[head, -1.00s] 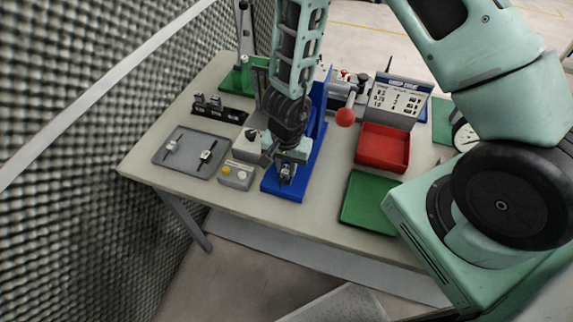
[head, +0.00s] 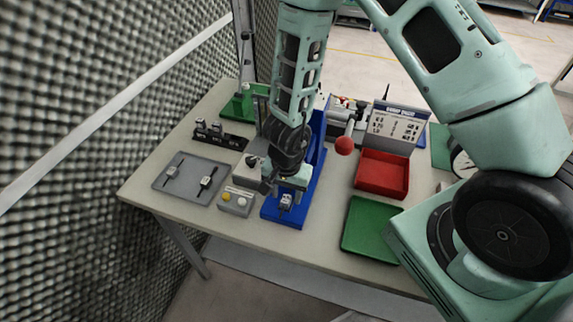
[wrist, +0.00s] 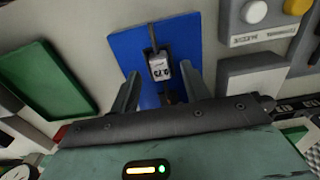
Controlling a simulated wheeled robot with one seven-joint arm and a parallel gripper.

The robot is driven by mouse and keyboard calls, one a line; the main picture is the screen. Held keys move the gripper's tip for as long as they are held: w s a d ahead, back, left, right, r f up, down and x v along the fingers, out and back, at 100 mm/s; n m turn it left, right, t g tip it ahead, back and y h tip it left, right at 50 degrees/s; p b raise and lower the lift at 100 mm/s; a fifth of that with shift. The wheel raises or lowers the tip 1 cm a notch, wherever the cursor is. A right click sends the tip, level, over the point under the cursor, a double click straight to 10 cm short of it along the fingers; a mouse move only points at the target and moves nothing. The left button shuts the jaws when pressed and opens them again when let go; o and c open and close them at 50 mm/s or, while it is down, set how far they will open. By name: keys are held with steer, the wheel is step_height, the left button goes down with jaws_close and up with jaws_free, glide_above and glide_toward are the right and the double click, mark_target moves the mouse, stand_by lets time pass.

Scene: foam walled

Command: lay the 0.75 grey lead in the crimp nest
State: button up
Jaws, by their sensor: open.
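A lead with a pale printed tag (wrist: 160,68) lies over the near end of a blue base (wrist: 127,50). It shows in the head view (head: 286,201) just below my gripper (head: 289,192); the tag's print is too small to read surely. In the wrist view my gripper (wrist: 163,82) is open, one finger on each side of the tag with gaps between. Dark parts above and below the tag line up with it. I cannot tell how deep the lead sits in any nest. Two more tagged leads (head: 171,173) (head: 206,182) lie on a grey tray (head: 184,194).
A button box (head: 236,201) stands close left of the blue base. A red bin (head: 382,190) and a green tray (head: 370,232) are to its right, with a lever's red ball (head: 345,145) nearby. A sign (head: 392,128) and a black rack (head: 222,136) stand farther back.

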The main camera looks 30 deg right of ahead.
step_height(320, 180, up, 16)
steer(key=p, duration=0.8)
steer(key=shift+r, duration=0.1)
steer(key=s+a+r+n+t+y+b, duration=0.1)
steer(key=s+a+r+n+y+b, duration=0.1)
steer(key=a+n+b, duration=0.3)
steer(key=s+a+r+n+t+y+b, duration=0.1)
steer(key=s+a+r+n+y+b, duration=0.2)
steer(key=a, duration=0.5)
steer(key=s+d+n+g+h+b, duration=0.1)
steer(key=s+d+n+h+b, duration=0.1)
steer(key=s, duration=0.4)
steer(key=s+d+f+n+g+h+b, duration=0.1)
steer(key=s+d+n+h+b, duration=0.1)
steer(key=s+d+n+b, duration=0.2)
steer(key=s+n+b, duration=0.2)
steer(key=shift+d+n, duration=0.4)
steer(key=shift+f, duration=0.1)
